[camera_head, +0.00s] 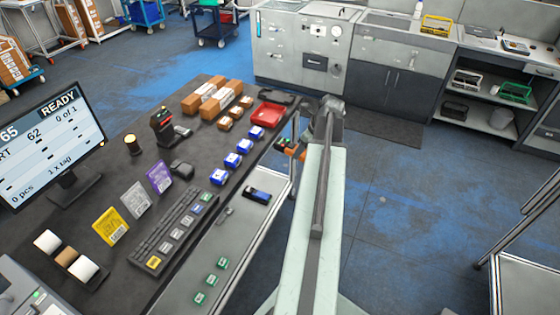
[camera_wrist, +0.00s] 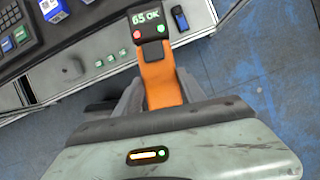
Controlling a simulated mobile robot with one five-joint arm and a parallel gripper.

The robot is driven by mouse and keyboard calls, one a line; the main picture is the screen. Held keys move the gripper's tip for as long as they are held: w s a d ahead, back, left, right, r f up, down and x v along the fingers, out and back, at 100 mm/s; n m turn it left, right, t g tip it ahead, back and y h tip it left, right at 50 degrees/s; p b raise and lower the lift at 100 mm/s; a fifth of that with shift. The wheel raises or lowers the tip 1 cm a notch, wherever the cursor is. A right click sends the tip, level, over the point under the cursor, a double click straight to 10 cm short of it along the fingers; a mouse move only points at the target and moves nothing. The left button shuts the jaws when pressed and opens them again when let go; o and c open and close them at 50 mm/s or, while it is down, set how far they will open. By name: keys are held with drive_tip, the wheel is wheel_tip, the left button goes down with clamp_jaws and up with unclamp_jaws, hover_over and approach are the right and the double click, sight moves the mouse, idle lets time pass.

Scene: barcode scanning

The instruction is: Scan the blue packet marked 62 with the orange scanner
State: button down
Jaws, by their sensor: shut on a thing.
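My gripper (camera_wrist: 158,100) is shut on the handle of the orange scanner (camera_wrist: 160,80). The scanner's small screen reads "65 OK". In the head view the scanner (camera_head: 290,149) is beyond the table's right edge, partly hidden by my arm. Several blue packets with white labels stand in a slanting row on the dark table, among them one (camera_head: 218,177) nearest the camera and one (camera_head: 256,132) farthest away. Their numbers are too small to read, so I cannot tell which is 62. A blue packet (camera_wrist: 50,8) shows at the wrist view's upper left. The scanner touches no packet.
The monitor (camera_head: 52,140) reads "READY", "62" and "0 of 1". A red tray (camera_head: 268,115), brown boxes (camera_head: 222,101) and a dark upright device (camera_head: 163,127) stand on the table. A dark blue device (camera_head: 257,194) lies near its right edge.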

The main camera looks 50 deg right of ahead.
drive_tip(key=w+a+n, duration=0.2)
drive_tip(key=w+a, duration=0.1)
drive_tip(key=a, duration=0.6)
wheel_tip(320, 180, down, 8)
drive_tip(key=b, duration=0.7)
drive_tip(key=shift+w+y+b, duration=0.15)
drive_tip(key=shift+y+b, duration=0.15)
drive_tip(key=shift+y, duration=0.1)
drive_tip(key=shift+r, duration=0.15)
